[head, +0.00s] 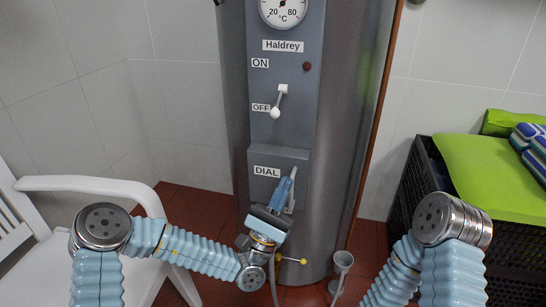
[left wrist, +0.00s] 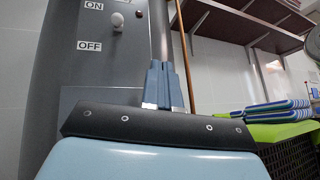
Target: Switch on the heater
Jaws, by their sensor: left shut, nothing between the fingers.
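The heater (head: 343,130) is a tall grey cylinder with a flat control panel. Its white switch lever (head: 279,102) hangs down, its knob beside the OFF label (head: 261,107). The ON label (head: 260,63) is above, with a dark red lamp (head: 307,66) to its right. My left gripper (head: 290,178) is shut and empty, in front of the DIAL box (head: 268,165), below and slightly right of the lever. In the left wrist view, the shut blue fingers (left wrist: 162,70) point upward, right of and below the white knob (left wrist: 117,19). My right gripper is out of view.
A white armchair (head: 95,184) stands at the left. A black crate (head: 425,165) with a green cushion (head: 490,175) is at the right. A yellow-handled valve (head: 290,260) and a small grey funnel (head: 342,262) are low by the heater. The space before the upper panel is clear.

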